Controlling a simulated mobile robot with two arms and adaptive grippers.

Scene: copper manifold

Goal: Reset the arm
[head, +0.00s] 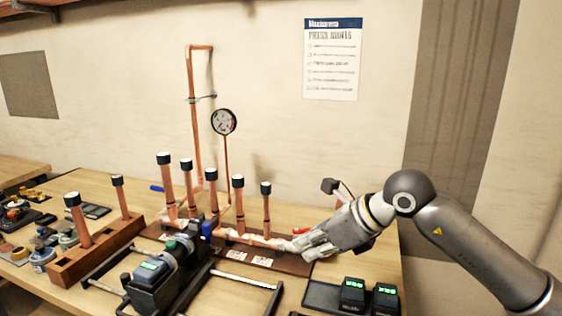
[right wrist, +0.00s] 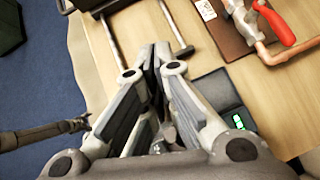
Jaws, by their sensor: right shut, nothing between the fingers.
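My right gripper (head: 308,250) comes in from the right in the head view, over the right end of the copper manifold (head: 240,236). Its fingers are closed together and empty. In the right wrist view my right gripper (right wrist: 154,62) shows its fingertips meeting above the bare wooden table, between a dark frame with metal rails and the charger. The manifold stands on a dark base board with several capped upright pipes. A red handle (right wrist: 273,22) sits at its right end, partly hidden by the gripper in the head view.
A dark press tool (head: 155,270) lies on a rail frame at the front. Batteries with green displays (head: 352,292) stand front right. A wooden block (head: 95,252) holds two capped pipes at left. A gauge (head: 224,121) stands behind the manifold.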

